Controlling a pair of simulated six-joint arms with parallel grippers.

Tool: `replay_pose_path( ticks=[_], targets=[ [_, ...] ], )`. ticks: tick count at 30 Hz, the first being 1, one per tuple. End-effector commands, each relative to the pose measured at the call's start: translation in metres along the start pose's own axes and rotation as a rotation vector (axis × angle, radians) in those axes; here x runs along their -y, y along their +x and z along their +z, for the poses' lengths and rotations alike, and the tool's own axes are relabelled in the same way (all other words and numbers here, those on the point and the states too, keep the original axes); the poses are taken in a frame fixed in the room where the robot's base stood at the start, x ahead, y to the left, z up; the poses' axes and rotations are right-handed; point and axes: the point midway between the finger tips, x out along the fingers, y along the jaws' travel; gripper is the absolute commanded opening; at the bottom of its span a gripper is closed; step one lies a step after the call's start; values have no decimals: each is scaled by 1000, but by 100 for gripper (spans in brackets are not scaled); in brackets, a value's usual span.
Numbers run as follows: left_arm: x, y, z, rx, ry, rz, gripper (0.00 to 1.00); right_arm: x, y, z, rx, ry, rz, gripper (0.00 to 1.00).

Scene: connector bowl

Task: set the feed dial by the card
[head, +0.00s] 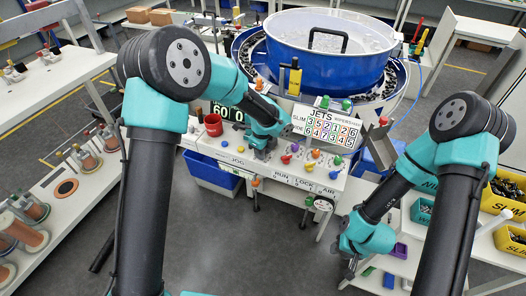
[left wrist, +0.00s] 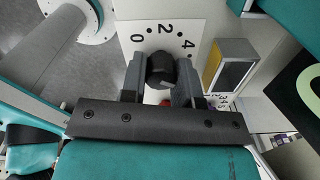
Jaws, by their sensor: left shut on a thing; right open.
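The feed dial (left wrist: 161,68) is a black knob in front of a white scale plate (left wrist: 150,28) with 0, 2 and 4 showing. In the left wrist view my left gripper (left wrist: 161,84) is shut on this knob, one finger on each side. In the head view my left gripper (head: 263,153) is at the front panel and hides the dial. The card (head: 330,129) stands to its right, headed JETS, with a SLIM row and a lower row of coloured-framed numbers. My right gripper (head: 350,270) is open, low at the right, its fingers hard to see.
The blue bowl (head: 325,65) stands behind the panel. A red mug (head: 213,125) and a lit display (head: 228,113) are left of my left gripper. Several coloured knobs line the white console (head: 300,172). Yellow bins (head: 508,243) stand at the right.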

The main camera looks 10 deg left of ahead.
Motion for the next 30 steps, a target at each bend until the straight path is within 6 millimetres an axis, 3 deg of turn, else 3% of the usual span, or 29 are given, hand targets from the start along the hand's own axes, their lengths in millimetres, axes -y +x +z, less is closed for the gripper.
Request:
replay_pose_path(
  ticks=[4, 5, 12, 23, 30],
  targets=[
    [0, 0, 0, 0, -1, 1, 5, 0, 0, 0, 0, 0, 0, 43],
    [0, 0, 0, 0, -1, 1, 30, 0, 0, 0, 0, 0, 0, 43],
    [0, 0, 0, 0, -1, 0, 53, 0, 0, 0, 0, 0, 0, 43],
    [0, -4, 0, 1, -2, -2, 54, 0, 0, 0, 0, 0, 0, 43],
    [1, -30, 0, 1, -1, -4, 54, 0, 0, 0, 0, 0, 0, 43]
  ],
)
